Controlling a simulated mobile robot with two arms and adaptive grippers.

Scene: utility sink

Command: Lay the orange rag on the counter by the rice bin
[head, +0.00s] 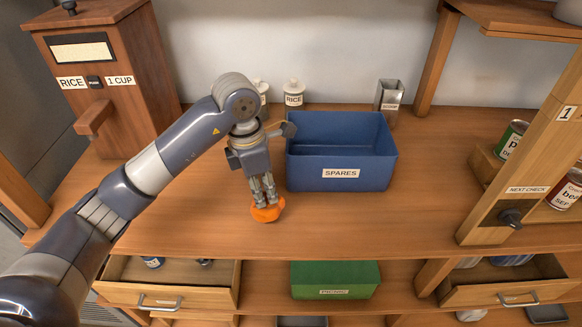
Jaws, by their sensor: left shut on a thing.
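The orange rag (266,213) is a small crumpled bundle at the tips of my left gripper (263,196). The gripper points down over the wooden counter (400,228) and is shut on the rag. I cannot tell whether the rag touches the counter or hangs just above it. The rice bin (118,75) is a tall brown wooden dispenser at the back left, labelled RICE and 1 CUP, with a spout low on its front. The rag is to the right of the bin and nearer the counter's front. My right gripper is not in view.
A blue SPARES bin (340,153) stands right of my left gripper. Small jars (293,94) and a metal tin (389,97) stand along the back wall. Open drawers (168,280) and a green box (335,279) are below the counter. Bare counter lies between the rice bin and the gripper.

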